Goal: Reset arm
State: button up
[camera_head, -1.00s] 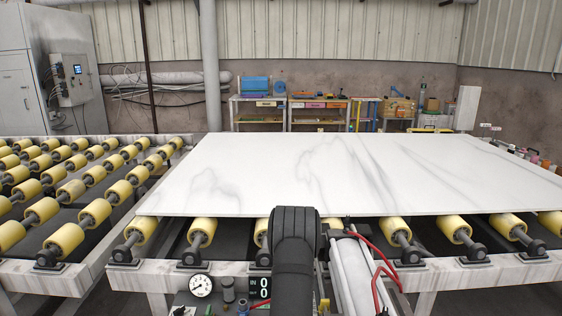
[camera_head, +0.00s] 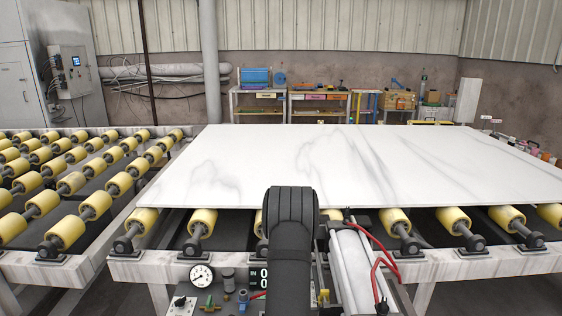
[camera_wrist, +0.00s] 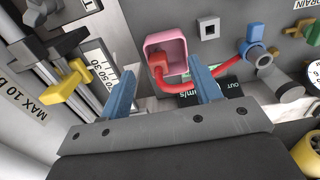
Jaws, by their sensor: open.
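My gripper (camera_wrist: 163,82) shows in the wrist view as two blue fingers standing apart on a grey bar. It is open, with nothing clamped between the fingers. A pink square socket (camera_wrist: 165,48) with a red bent hose end (camera_wrist: 160,70) lies behind the gap between the fingers. I cannot tell how far it is from them. In the head view my dark arm rises at the bottom middle, and the gripper itself is hidden there.
A white veined stone slab (camera_head: 330,165) lies on yellow rollers. The instrument panel has a gauge (camera_head: 202,276) and a red hose (camera_head: 384,262). In the wrist view, a yellow knob (camera_wrist: 68,90) is left of the fingers and a blue fitting (camera_wrist: 253,50) right.

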jog(key=s+a+r, duration=0.2)
jog(key=s, duration=0.5)
jog(key=s+a+r, duration=0.1)
jog(key=s+r, duration=0.1)
jog(key=s, duration=0.4)
jog(key=w+a+n, duration=0.4)
jog(key=w+n, duration=0.1)
jog(key=w, duration=0.2)
jog(key=w+a+f+n, duration=0.1)
jog(key=w+a+n, duration=0.2)
jog(key=w+n, duration=0.2)
jog(key=shift+w+a+n, duration=0.3)
jog(key=shift+w+a, duration=0.1)
jog(key=shift+w, duration=0.55)
jog(key=shift+s+d, duration=0.1)
jog(key=s+d+m, duration=0.3)
jog(key=s+m, duration=0.2)
jog(key=s, duration=0.2)
jog(key=s+d+r+m, duration=0.1)
jog(key=s+d+m, duration=0.3)
jog(key=s, duration=0.3)
jog(key=shift+s+d+r+m, duration=0.2)
jog(key=shift+s+m, duration=0.05)
jog(key=shift+m, duration=0.55)
jog(key=shift+w, duration=0.1)
